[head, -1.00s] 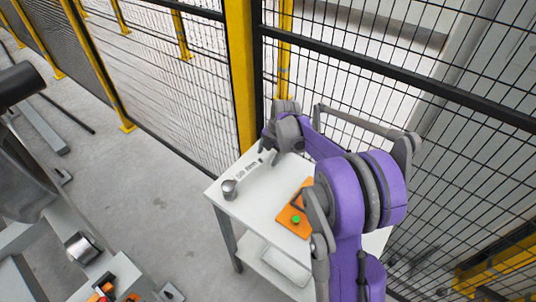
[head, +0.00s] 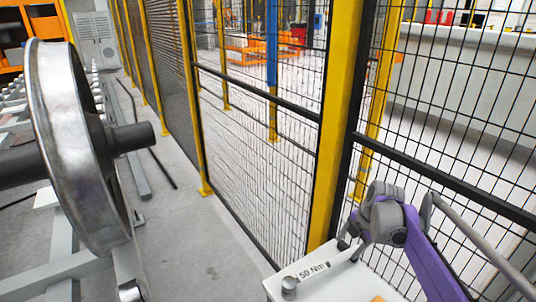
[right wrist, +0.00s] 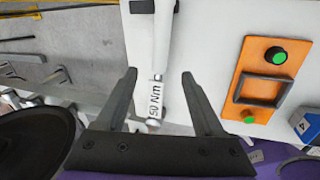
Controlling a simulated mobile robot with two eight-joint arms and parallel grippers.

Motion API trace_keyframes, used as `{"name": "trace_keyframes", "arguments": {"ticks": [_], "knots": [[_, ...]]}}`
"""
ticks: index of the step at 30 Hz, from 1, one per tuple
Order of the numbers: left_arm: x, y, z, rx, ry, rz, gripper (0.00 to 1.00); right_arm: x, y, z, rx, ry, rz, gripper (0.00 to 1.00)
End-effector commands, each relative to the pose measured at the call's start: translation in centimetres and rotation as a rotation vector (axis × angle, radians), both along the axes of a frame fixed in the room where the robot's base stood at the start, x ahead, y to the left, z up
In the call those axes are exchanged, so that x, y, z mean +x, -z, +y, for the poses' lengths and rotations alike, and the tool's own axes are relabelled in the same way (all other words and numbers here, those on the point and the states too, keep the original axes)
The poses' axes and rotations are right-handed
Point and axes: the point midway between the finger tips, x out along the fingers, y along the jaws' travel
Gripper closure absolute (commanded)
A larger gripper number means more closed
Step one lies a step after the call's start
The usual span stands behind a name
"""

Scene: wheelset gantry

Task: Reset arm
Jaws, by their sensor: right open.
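My right gripper (head: 350,246) is open at the lower right of the head view, over the white table (head: 335,287). In the right wrist view its two fingers (right wrist: 158,78) stand apart. The grey torque wrench (head: 289,287), with a white "50 Nm" label, lies on the table. In the right wrist view the wrench (right wrist: 155,92) shows in the gap between the fingers; they do not visibly touch it. Its height below the fingertips is hard to tell. My left gripper is not in view.
An orange panel (right wrist: 242,82) with green buttons and a blue block (right wrist: 303,124) lie right of the fingers. A yellow-framed mesh fence (head: 340,120) stands close behind the table. A large steel wheel (head: 80,150) on an axle fills the left. Grey floor lies between.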

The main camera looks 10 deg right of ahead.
Motion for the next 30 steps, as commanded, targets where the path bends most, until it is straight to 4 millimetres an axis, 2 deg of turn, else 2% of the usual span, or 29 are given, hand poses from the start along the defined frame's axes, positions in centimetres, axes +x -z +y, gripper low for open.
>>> {"name": "trace_keyframes", "arguments": {"ticks": [5, 11, 18, 24, 30], "knots": [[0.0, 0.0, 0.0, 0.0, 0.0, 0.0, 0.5, -2.1, -0.6, 2.8, 0.027, 0.166, 0.003, 0.3], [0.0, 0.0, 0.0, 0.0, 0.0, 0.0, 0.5, -7.8, -0.9, 8.3, 0.117, 0.6, -0.011, 0.3], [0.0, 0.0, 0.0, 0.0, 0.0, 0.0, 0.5, -15.7, 1.0, 13.5, 0.294, 1.144, -0.05, 0.3], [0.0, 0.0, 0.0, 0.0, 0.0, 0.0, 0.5, -21.2, 3.8, 15.9, 0.47, 1.52, -0.07, 0.3], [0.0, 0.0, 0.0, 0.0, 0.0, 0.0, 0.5, -23.7, 5.6, 16.8, 0.578, 1.712, -0.07, 0.3]]}}
